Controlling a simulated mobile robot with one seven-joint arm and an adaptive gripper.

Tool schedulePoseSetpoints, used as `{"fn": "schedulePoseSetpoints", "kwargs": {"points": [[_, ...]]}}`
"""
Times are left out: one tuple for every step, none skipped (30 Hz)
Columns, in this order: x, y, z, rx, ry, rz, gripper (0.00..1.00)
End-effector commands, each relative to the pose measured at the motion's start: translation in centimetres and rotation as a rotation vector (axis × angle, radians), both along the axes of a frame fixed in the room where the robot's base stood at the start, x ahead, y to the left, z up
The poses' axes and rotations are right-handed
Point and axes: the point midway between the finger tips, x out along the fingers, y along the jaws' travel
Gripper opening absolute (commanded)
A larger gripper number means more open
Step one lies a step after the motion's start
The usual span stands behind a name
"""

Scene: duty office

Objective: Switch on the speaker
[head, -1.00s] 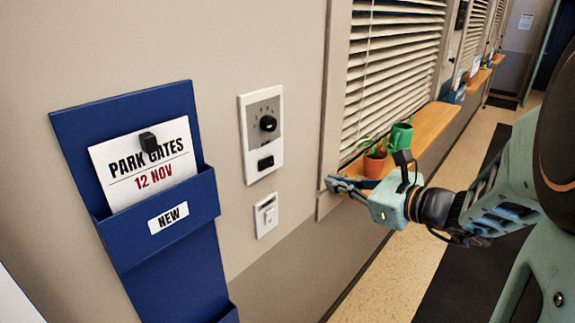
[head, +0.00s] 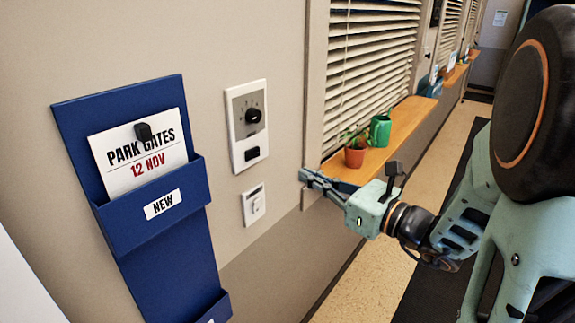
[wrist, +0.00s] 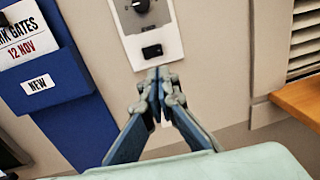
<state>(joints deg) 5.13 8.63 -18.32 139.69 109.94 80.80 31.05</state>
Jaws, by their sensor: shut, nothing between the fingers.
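A white wall panel (head: 236,150) carries a black round knob (head: 252,116) on a grey dial and a black rocker switch (head: 252,153) below it. No label naming it a speaker is readable. In the wrist view the rocker switch (wrist: 152,51) is just above my fingertips, and the knob (wrist: 141,5) is cut by the top edge. My gripper (head: 303,176) is shut and empty, to the right of and slightly below the panel in the head view. The fingertips (wrist: 158,76) overlap the panel's lower edge in the wrist view; contact cannot be told.
A small white switch plate (head: 253,204) is below the panel. A blue wall holder (head: 150,232) with a card hangs to the left. A wooden sill (head: 398,130) with a potted plant (head: 355,156) and a green watering can (head: 380,130) lies right, under blinds.

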Motion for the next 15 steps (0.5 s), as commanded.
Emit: {"fn": "schedulePoseSetpoints", "kwargs": {"points": [[0.4,0.6,0.1,0.0,0.001,0.004,0.0],[0.7,0.9,0.1,-0.001,0.001,0.005,0.0],[1.2,1.4,0.1,0.0,0.0,0.005,0.0],[1.6,1.9,0.1,-0.001,0.001,0.006,0.0],[2.1,2.3,0.1,-0.001,0.001,0.006,0.0],[2.7,3.0,0.2,-0.001,0.001,0.007,0.0],[3.1,3.5,0.2,0.0,0.0,0.007,0.0],[3.6,3.9,0.1,-0.001,0.002,0.006,0.0],[4.3,4.5,0.2,-0.001,0.001,0.006,0.0],[4.7,5.0,0.2,0.0,0.001,0.006,0.0],[5.2,5.5,0.2,0.0,0.001,0.007,0.0],[5.8,6.0,0.2,-0.001,0.001,0.005,0.0],[6.2,6.5,0.1,-0.001,0.001,0.006,0.0],[6.6,6.9,0.1,-0.001,0.001,0.005,0.0],[7.1,7.3,0.2,-0.001,0.0,0.004,0.0]]}}
